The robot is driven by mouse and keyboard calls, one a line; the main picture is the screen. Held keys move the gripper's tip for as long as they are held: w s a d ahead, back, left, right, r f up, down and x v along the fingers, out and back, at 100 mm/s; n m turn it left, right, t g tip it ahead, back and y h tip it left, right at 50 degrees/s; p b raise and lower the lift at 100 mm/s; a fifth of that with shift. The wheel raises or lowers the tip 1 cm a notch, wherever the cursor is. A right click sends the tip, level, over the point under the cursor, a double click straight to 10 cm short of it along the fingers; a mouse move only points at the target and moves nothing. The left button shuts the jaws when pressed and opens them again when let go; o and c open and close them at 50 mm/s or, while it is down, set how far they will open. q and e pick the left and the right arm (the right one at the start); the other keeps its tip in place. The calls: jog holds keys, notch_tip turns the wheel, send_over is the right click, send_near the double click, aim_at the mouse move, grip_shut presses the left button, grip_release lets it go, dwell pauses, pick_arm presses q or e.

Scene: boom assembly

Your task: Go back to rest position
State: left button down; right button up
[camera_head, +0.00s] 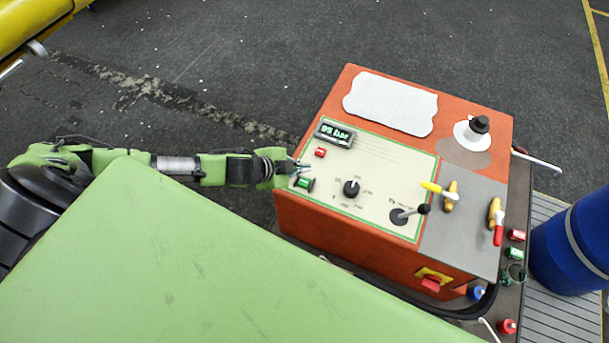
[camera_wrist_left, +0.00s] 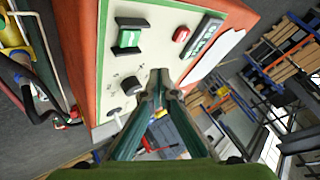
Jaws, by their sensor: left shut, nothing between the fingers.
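My left gripper (camera_head: 297,170) reaches in from the left to the left edge of the orange control box (camera_head: 350,82). It is shut and empty, beside the green switch (camera_head: 304,184) on the box's cream panel. In the left wrist view its closed fingertips (camera_wrist_left: 161,84) are in front of the panel. There the green switch (camera_wrist_left: 130,37) and red button (camera_wrist_left: 181,34) lie above the fingertips. I cannot tell whether the fingertips touch the panel. My right gripper is in neither view.
The panel has a "95 bar" display (camera_head: 335,134), a black knob (camera_head: 351,188) and a black lever (camera_head: 408,213). Yellow and red valve handles stand on the grey plate (camera_head: 468,238). A blue barrel (camera_head: 575,245) is at the right. The dark floor (camera_head: 230,60) behind is open.

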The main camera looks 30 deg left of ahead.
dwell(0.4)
pick_arm(q)
jog(key=s+d+r+n, duration=0.2)
jog(key=s+d, duration=0.2)
jog(key=d, duration=0.2)
jog(key=s+d+r+n, duration=0.3)
jog(key=d, duration=0.4)
jog(key=s+a+r+n+g+y, duration=0.1)
jog(key=s+a+n+g+y, duration=0.2)
jog(key=s, duration=0.5)
jog(key=s+a+r+n+g, duration=0.1)
jog(key=s+a+n+g, duration=0.15)
jog(key=s+a, duration=0.35)
jog(key=s+f+b, duration=0.2)
jog(key=f, duration=1.5)
jog(key=s+f+b, duration=0.3)
jog(key=f, duration=1.3)
jog(key=s+a+f+g+b, duration=0.2)
jog(key=s+f+b, duration=0.1)
jog(key=s+f, duration=1.2)
notch_tip(320, 180, down, 3)
jog(key=shift+s+a, duration=0.25)
jog(key=shift+s, duration=0.1)
